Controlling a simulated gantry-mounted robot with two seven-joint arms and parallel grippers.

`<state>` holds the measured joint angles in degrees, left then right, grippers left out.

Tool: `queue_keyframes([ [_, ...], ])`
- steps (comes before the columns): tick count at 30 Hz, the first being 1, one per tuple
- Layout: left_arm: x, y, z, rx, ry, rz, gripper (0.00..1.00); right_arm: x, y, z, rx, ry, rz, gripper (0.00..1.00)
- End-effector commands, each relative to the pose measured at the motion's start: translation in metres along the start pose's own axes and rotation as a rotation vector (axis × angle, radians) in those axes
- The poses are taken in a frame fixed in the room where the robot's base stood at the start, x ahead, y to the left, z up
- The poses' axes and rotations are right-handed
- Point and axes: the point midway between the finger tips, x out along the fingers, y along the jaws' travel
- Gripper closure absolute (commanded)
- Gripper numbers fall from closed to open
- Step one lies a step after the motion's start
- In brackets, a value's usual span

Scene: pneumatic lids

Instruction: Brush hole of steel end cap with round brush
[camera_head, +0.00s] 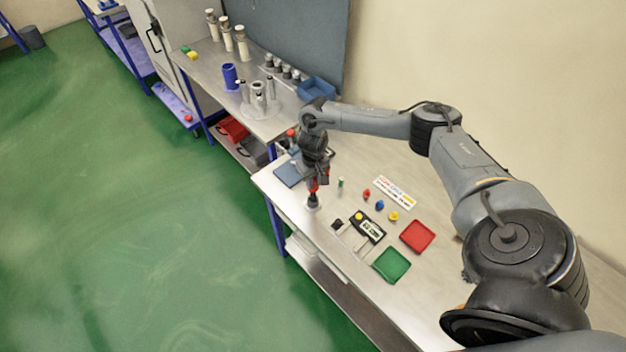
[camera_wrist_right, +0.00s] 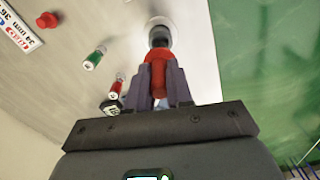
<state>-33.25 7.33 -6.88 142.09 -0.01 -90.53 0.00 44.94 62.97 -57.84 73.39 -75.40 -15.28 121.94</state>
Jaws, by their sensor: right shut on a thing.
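My right gripper (camera_head: 314,184) is over the near left edge of the front table, pointing down. In the right wrist view its fingers (camera_wrist_right: 158,98) are shut on a red-handled tool with a dark lower part, which looks like the round brush (camera_wrist_right: 158,66). The dark end of the brush is at a pale grey round piece, which looks like the steel end cap (camera_wrist_right: 159,22); the cap also shows on the table in the head view (camera_head: 313,207). I cannot tell how deep the brush is in the hole. My left gripper is not in view.
A green-topped vial (camera_wrist_right: 94,59) stands near the gripper. A red tray (camera_head: 417,236) and a green tray (camera_head: 391,264) lie to the right, with small coloured knobs and a label card (camera_head: 394,191). A blue cup (camera_head: 229,76) stands on the back table.

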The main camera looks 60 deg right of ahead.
Motion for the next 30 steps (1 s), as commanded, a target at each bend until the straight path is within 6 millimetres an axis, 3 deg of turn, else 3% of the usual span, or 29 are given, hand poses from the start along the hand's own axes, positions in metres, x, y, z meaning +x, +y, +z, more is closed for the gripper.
queue_keyframes([
  [30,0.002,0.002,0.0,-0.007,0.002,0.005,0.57,0.021,0.0,0.0,0.0,-0.001,0.001,1.0],
])
